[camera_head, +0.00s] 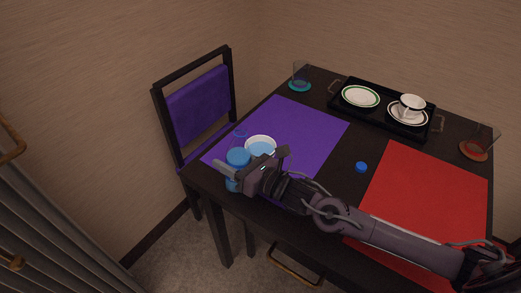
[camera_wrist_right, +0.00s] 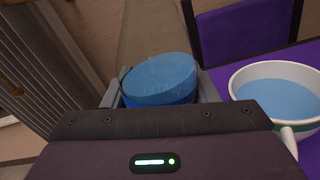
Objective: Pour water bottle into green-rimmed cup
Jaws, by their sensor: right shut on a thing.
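My right gripper (camera_head: 238,171) is shut on the clear water bottle (camera_head: 238,157) at the table's near-left corner. The bottle looks close to upright, with its open mouth up and blue water inside. In the wrist view the bottle (camera_wrist_right: 160,80) sits between the fingers, its water surface slightly slanted. The white cup (camera_head: 260,142) stands on the purple mat just beyond the bottle and holds blue water. In the wrist view the cup (camera_wrist_right: 236,88) shows a green band on its side and a handle. My left gripper is not in view.
A blue cap (camera_head: 361,167) lies between the purple mat (camera_head: 311,130) and red mat (camera_head: 425,200). A black tray (camera_head: 383,119) at the back holds a plate and a cup on a saucer. Glasses stand at the back-left and right edges. A purple chair (camera_head: 198,105) is at left.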

